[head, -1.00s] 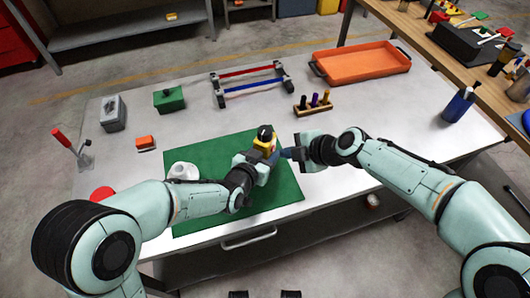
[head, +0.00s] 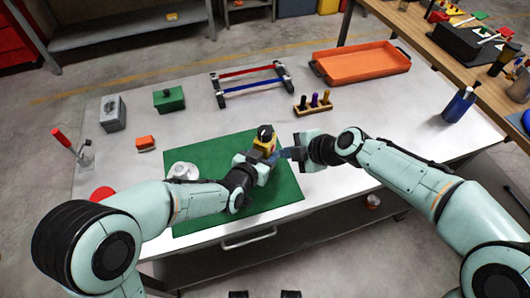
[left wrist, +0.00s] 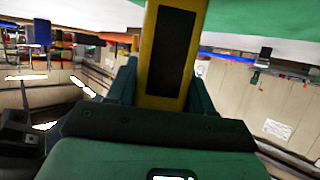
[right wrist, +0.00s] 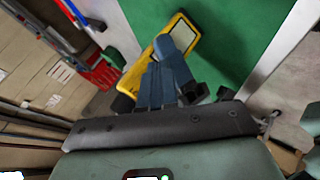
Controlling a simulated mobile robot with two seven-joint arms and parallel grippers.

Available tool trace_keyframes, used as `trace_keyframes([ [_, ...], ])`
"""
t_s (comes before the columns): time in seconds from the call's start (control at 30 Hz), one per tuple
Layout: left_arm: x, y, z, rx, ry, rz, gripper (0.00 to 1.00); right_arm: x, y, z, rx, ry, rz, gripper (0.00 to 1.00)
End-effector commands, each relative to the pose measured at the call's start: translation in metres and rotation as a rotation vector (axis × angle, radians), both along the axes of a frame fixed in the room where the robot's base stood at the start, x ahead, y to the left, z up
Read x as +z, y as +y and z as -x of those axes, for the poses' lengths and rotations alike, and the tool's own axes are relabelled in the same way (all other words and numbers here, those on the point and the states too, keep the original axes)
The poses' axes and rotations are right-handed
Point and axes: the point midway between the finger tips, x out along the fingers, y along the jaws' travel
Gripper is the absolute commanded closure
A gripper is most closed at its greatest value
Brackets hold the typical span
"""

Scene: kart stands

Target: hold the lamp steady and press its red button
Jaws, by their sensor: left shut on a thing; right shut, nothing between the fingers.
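The yellow and black lamp (head: 264,141) stands over the green mat (head: 215,160). My left gripper (head: 262,157) is shut on it; in the left wrist view the lamp's yellow body with a dark panel (left wrist: 170,55) sits between the fingers. My right gripper (head: 287,153) is shut and empty, its fingertips close to the lamp's right side. In the right wrist view the closed blue-grey fingertips (right wrist: 165,50) overlap the yellow lamp (right wrist: 182,45). I cannot tell whether they touch it. The red button is hidden in the wrist views and too small to tell in the head view.
A white roll-like object (head: 183,171) lies at the mat's left. A wooden holder (head: 313,107) with several pegs, a rack with red and blue bars (head: 250,84) and an orange tray (head: 362,64) stand behind. The mat's back part is clear.

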Motion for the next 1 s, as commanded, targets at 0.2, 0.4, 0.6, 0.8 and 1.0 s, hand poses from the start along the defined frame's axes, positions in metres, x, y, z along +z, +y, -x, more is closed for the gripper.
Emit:
trace_keyframes([
  [0.2,0.0002,0.0,-0.0001,0.0,-0.001,0.0,0.94,0.0,0.0066,-0.0035,0.0,-0.001,0.0,1.0],
  [0.4,0.0002,0.0,-0.0001,0.0,-0.001,0.0,0.94,0.0002,0.0068,-0.0036,0.0,-0.001,0.0,1.0],
  [0.6,0.0003,-0.0001,-0.0001,0.0,-0.001,0.0,0.94,0.0002,0.0074,-0.0037,0.001,-0.001,0.0,1.0],
  [0.8,0.0003,-0.0001,-0.0001,0.0,-0.001,0.0,0.94,0.0001,0.0093,-0.0047,0.0,0.0,0.0,1.0],
  [1.0,0.0003,-0.0001,-0.0001,0.0,-0.001,0.0,0.94,0.0002,0.0101,-0.005,0.0,0.0,0.0,1.0],
])
